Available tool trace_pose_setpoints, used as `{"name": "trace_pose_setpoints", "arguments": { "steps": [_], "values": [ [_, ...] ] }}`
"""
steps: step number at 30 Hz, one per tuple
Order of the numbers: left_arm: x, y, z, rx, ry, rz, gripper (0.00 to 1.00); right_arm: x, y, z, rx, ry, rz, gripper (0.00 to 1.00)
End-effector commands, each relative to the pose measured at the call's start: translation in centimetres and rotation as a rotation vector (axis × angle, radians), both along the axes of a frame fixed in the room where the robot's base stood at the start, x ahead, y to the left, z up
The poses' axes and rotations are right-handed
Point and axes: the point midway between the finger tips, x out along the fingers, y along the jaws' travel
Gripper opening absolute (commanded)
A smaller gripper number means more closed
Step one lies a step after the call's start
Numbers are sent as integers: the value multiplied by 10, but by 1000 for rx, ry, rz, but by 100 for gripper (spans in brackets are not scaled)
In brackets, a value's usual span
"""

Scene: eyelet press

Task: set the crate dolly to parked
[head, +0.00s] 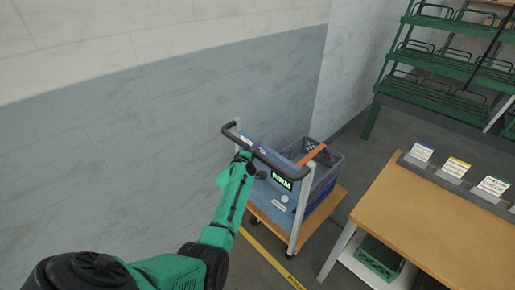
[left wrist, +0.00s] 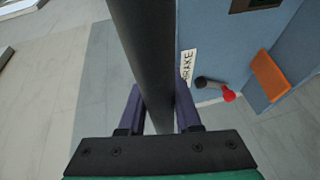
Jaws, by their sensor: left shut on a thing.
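The crate dolly (head: 259,147) stands by the grey-blue wall, with a blue panel, pale posts, a wooden deck and a dark push handle (head: 267,159). A grey-blue crate (head: 326,171) sits on its deck. My left gripper (head: 243,155) is at the handle's left part. In the left wrist view its purple fingers (left wrist: 158,112) are shut around the dark handle bar (left wrist: 143,45). Beyond the bar show a BRAKE label (left wrist: 187,66), a short dark lever with a red knob (left wrist: 228,94) and an orange piece (left wrist: 270,76). My right gripper is not in view.
A wooden-topped table (head: 430,215) with several label cards stands at the right, a green crate (head: 380,257) beneath it. A green rack (head: 440,95) is behind. A yellow floor line (head: 268,258) runs by the dolly. Grey floor lies between dolly and table.

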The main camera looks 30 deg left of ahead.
Motion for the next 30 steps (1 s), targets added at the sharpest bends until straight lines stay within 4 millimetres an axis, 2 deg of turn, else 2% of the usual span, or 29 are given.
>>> {"name": "trace_pose_setpoints", "arguments": {
  "steps": [9, 10, 11, 12, 23, 26, 30],
  "values": [
    [2, -1, 5, -2, -9, -1, 0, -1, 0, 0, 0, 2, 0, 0],
    [2, -1, 5, -2, -9, -1, 44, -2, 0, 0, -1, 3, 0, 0],
    [2, -1, 5, -2, -9, -2, 55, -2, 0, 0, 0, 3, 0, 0],
    [2, -1, 4, -3, -8, -2, 62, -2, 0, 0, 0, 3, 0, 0],
    [-2, -1, 3, -3, -5, -1, 62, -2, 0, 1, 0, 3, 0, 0],
    [-11, -3, 5, -4, -4, -3, 62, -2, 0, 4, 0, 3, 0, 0],
    [-35, -6, 9, -3, -3, -2, 62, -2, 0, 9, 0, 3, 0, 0]
  ]
}}
